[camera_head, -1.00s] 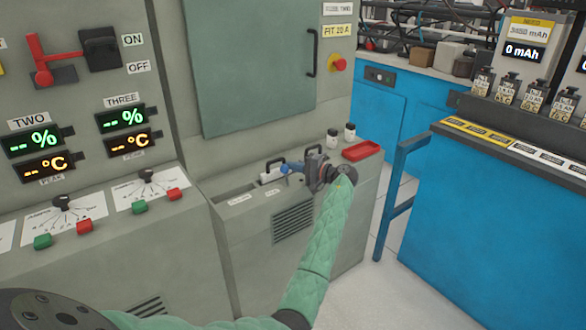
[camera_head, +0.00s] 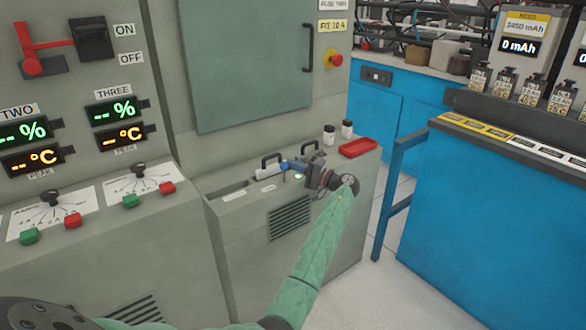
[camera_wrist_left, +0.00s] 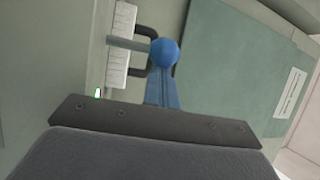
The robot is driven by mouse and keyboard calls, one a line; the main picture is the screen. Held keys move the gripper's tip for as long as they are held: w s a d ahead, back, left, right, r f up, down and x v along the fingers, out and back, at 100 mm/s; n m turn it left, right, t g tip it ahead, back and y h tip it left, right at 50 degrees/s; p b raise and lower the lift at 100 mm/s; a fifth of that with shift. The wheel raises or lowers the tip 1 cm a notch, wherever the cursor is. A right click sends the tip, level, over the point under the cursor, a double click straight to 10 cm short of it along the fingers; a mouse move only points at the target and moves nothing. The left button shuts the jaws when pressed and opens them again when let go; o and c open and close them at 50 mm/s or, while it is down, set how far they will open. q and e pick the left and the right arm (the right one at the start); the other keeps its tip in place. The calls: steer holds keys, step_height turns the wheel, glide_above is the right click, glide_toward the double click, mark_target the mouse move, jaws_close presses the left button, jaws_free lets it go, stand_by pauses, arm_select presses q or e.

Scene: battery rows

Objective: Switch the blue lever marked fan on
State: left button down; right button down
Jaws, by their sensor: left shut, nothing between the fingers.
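The blue lever (camera_head: 291,166) is on the top of the low grey cabinet, next to black handle loops. My left gripper (camera_head: 311,178) is right beside it, and partly hides it. A small green light (camera_head: 298,177) shows by the lever. The labels on the cabinet front are too small to read. My right gripper is not in view.
A red lever (camera_head: 34,60) by ON and OFF labels is on the left panel. A blue bench (camera_head: 480,220) stands at right, with floor between.

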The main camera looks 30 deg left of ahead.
arm_select(q)
steer(key=shift+s+d+f+n+y+b, duration=0.25)
steer(key=shift+n+y+b, duration=0.2)
steer(key=shift+b, duration=0.4)
steer(key=shift+w+d+r, duration=0.1)
steer(key=shift+r, duration=0.05)
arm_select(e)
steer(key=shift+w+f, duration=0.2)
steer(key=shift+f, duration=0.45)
